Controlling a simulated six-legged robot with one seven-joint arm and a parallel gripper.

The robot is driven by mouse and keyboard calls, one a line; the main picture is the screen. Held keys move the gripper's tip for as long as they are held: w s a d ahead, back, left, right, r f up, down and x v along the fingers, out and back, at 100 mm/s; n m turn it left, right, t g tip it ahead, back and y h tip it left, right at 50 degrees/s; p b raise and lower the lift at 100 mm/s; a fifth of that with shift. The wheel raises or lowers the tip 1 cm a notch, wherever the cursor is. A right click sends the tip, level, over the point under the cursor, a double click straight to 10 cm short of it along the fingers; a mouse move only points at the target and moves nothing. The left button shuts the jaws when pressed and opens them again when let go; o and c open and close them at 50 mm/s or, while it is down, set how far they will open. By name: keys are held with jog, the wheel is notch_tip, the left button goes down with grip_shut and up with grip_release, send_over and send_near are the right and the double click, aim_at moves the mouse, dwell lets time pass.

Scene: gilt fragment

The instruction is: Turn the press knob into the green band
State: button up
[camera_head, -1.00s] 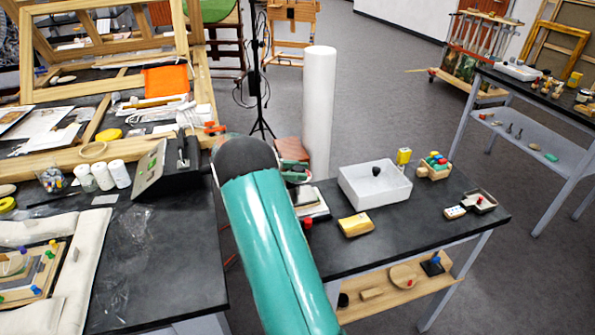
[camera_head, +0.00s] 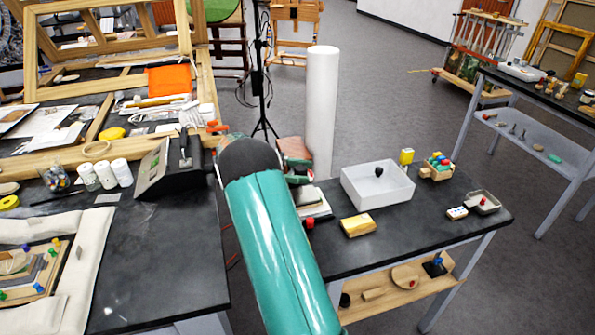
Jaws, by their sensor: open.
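A black device (camera_head: 168,172) with a sloped, pale front panel and small green marks stands on the left table. It may be the press control; I cannot make out a knob or a pointer on it, and the green marks are too small to read as a band. My teal arm, with its dark joint, reaches up the middle of the picture just right of this device. My gripper is not visible; the arm hides what lies behind its joint.
White jars (camera_head: 105,175) stand left of the device. A gap separates the left table (camera_head: 165,270) from the right table (camera_head: 420,215), which holds a white bin (camera_head: 377,197) and a yellow block (camera_head: 357,225). A white column (camera_head: 321,110) rises behind.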

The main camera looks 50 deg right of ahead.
jog(key=v, duration=1.3)
jog(key=shift+w+a, duration=0.25)
jog(key=shift+w, duration=0.05)
